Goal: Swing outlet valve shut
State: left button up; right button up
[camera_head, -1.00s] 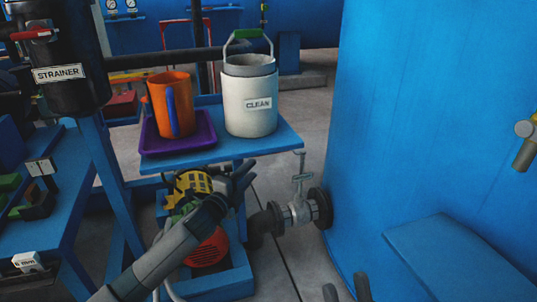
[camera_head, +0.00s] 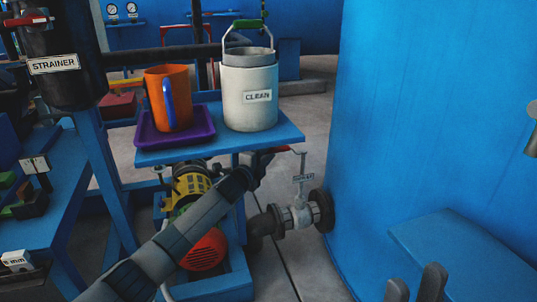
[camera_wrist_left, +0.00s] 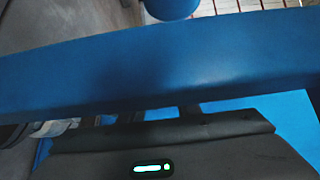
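The outlet valve (camera_head: 297,215) sits on the pipe between the pump and the big blue tank, with a small tag above its body. Its lever rises from the body and bends left to a red grip (camera_head: 276,150) below the shelf's front right edge. My left gripper (camera_head: 262,164) is dark and partly hidden under the shelf, close to the red grip. I cannot tell whether it touches the grip or is open. In the left wrist view a blue edge blocks most of the fingers. My right gripper (camera_head: 416,284) shows two separated fingertips at the bottom right, empty.
The blue shelf (camera_head: 215,153) holds an orange jug (camera_head: 160,95) on a purple tray (camera_head: 142,136) and a white pail (camera_head: 249,82) marked CLEAN. A yellow and red pump (camera_head: 203,250) stands below. The blue tank (camera_head: 430,130) fills the right.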

pick_arm(q)
jog(key=shift+w+d, duration=0.1)
grip_shut()
dwell(0.3)
